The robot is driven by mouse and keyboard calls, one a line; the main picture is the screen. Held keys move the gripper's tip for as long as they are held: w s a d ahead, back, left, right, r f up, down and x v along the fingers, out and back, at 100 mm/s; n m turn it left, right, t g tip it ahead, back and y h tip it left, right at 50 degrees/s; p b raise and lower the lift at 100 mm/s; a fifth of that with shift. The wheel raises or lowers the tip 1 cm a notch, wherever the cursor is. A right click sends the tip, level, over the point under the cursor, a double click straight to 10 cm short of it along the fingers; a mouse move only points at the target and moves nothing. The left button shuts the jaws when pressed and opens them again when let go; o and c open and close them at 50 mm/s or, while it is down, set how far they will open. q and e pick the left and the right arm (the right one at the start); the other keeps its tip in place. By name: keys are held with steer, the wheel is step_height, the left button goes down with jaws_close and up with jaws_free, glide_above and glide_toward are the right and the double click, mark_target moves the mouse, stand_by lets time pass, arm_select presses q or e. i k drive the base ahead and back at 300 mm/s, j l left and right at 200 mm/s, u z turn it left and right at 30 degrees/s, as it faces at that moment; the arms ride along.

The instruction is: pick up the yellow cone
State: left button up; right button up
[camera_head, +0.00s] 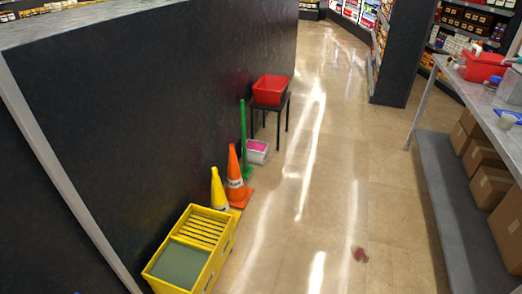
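The yellow cone (218,190) stands upright on the floor against the dark counter wall, left of the middle of the head view. Its lower part is partly hidden behind the yellow crate-like bin in front of it. An orange cone (235,178) stands just behind it to the right. Neither of my grippers shows in this view.
A yellow bin (222,262) stands in front of the cones. Behind them are a green pole (243,140), a white bucket (257,152) and a red basket (270,90) on a small stand. A metal table (480,105) with boxes below is at right. The middle aisle floor is mostly clear, with a dark red spot (360,254).

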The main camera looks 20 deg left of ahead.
mark_target(220, 201)
steer(key=i+u, duration=0.1)
steer(key=i, duration=0.45)
steer(key=i+l+u, duration=0.15)
steer(key=i, duration=0.35)
steer(key=i+l+u, duration=0.1)
steer(key=i, duration=0.45)
steer(key=i+l+u, duration=0.1)
steer(key=i+u, duration=0.3)
steer(key=i+l+u, duration=0.15)
steer(key=u, duration=0.25)
steer(key=i+l+u, duration=0.2)
steer(key=u, duration=0.2)
steer(key=i+l+u, duration=0.2)
steer(key=l+u, duration=0.2)
steer(key=i+l+u, duration=0.1)
steer(key=l+u, duration=0.3)
